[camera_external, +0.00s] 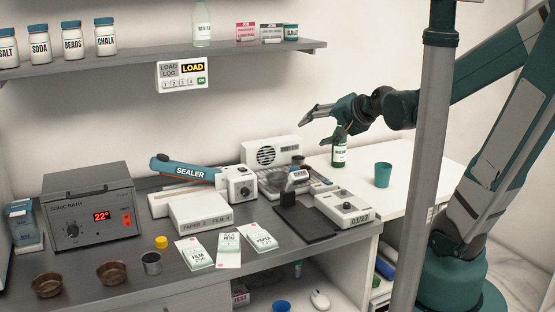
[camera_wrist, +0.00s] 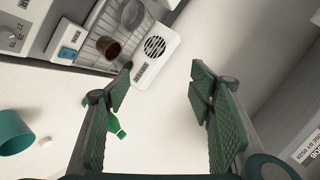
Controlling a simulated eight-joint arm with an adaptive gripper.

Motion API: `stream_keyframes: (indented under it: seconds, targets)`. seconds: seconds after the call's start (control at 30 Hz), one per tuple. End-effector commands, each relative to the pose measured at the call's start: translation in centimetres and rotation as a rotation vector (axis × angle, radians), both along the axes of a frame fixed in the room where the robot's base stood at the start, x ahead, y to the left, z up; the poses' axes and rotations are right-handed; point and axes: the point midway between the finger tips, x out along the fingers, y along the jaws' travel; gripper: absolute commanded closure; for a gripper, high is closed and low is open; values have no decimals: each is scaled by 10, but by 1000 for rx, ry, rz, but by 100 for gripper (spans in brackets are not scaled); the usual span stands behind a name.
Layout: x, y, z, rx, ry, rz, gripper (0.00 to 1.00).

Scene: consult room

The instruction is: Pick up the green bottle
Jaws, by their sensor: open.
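The green bottle (camera_external: 339,155) stands upright on the white counter in the external view, a dark green bottle with a pale label. My gripper (camera_external: 318,130) is at the bottle's upper part in that view, its lower finger overlapping the bottle's top. In the wrist view my gripper (camera_wrist: 157,85) is open with nothing between the fingers. A bright green part of the bottle (camera_wrist: 118,131) shows there beside the left finger, outside the gap. The left finger hides the rest. I cannot tell whether finger and bottle touch.
A teal cup (camera_external: 383,174) stands right of the bottle; it also shows in the wrist view (camera_wrist: 14,133). A white speaker-fronted box (camera_external: 270,151) and a control box (camera_external: 346,208) stand left of it. A shelf (camera_external: 130,62) holds jars above. Bare white counter (camera_external: 390,204) lies in front.

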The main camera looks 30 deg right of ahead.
Motion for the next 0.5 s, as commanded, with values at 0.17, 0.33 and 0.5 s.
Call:
stream_keyframes:
  seconds: [0.17, 0.33, 0.5]
  targets:
    - [31, -5, -2, 179, -42, -94, 46]
    - [58, -14, -3, 353, -79, -182, 46]
    - [81, -27, -6, 530, -116, -268, 46]
